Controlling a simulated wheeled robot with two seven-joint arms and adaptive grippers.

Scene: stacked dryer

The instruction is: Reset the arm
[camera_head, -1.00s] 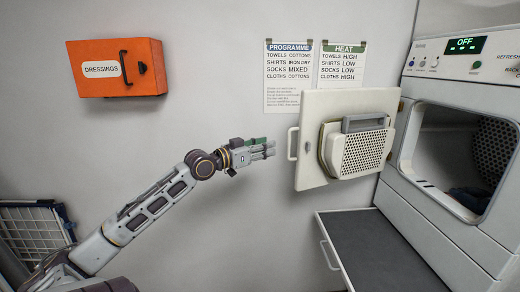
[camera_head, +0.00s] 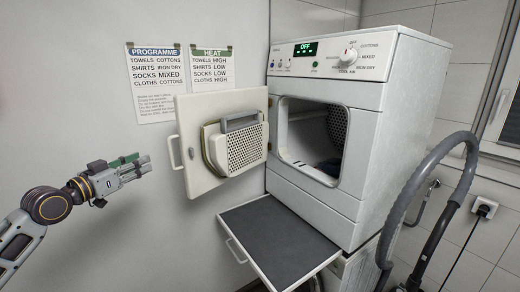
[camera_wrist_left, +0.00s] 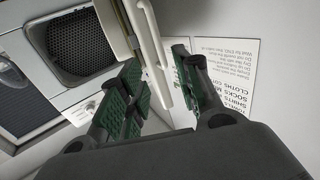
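My left arm comes in from the left in the head view. Its gripper (camera_head: 143,167) is to the left of the dryer's open door (camera_head: 208,185) and its handle (camera_head: 174,152), apart from them as far as I can tell. In the left wrist view the two green-padded fingers (camera_wrist_left: 158,92) stand apart with nothing between them; the door edge and handle show behind. My right gripper is not in view.
A pull-out shelf (camera_head: 275,237) with a dark top sticks out under the dryer door. A thick grey hose (camera_head: 420,180) curves up at the right. Two notices (camera_head: 155,85) hang on the wall behind. Bare wall lies around the left gripper.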

